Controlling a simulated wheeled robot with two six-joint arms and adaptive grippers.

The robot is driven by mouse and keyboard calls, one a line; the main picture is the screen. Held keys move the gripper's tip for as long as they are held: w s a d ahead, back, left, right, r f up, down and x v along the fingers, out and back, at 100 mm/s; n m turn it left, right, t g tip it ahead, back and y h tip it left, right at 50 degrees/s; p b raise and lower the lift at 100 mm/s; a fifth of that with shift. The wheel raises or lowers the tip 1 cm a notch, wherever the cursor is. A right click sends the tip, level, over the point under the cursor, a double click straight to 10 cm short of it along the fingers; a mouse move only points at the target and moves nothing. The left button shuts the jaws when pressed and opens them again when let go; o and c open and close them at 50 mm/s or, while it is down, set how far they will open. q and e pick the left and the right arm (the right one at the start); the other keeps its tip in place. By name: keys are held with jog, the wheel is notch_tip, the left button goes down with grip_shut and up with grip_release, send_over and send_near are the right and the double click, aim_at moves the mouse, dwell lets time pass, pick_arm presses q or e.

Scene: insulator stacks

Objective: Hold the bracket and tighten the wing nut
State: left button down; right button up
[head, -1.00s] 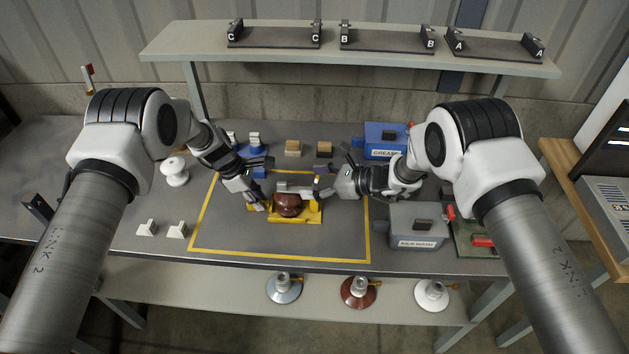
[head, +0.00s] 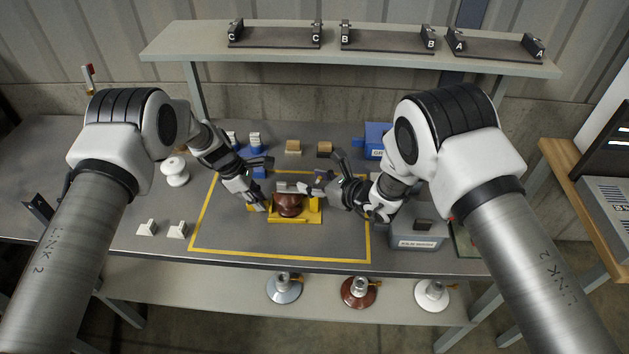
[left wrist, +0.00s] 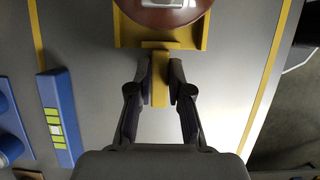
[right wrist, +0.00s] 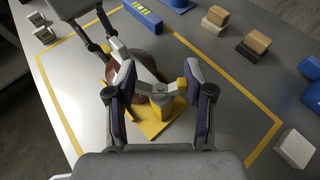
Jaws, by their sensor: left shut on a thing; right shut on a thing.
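The yellow bracket (head: 291,219) sits inside the yellow-outlined area on the bench, with a brown insulator (head: 289,205) in it. My left gripper (head: 264,204) is shut on the bracket's yellow tab (left wrist: 160,92), seen between its fingertips in the left wrist view. A grey winged piece, which looks like the wing nut (right wrist: 160,88), lies on top of the bracket's yellow post (right wrist: 176,108) in the right wrist view. My right gripper (head: 314,188) is shut on the wing nut, fingers set wide on either side. In the head view the right fingers partly hide the nut.
White ribbed insulator (head: 174,171) and small white blocks (head: 147,228) lie to the left. Tan and brown blocks (head: 293,147) lie behind. Blue box (head: 376,134) and grey box (head: 418,238) stand right. A shelf (head: 350,60) spans the back. The front outlined area is clear.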

jog(key=shift+m+t, duration=0.3)
jog(key=o, duration=1.2)
jog(key=v, duration=1.2)
jog(key=shift+a+r, duration=0.1)
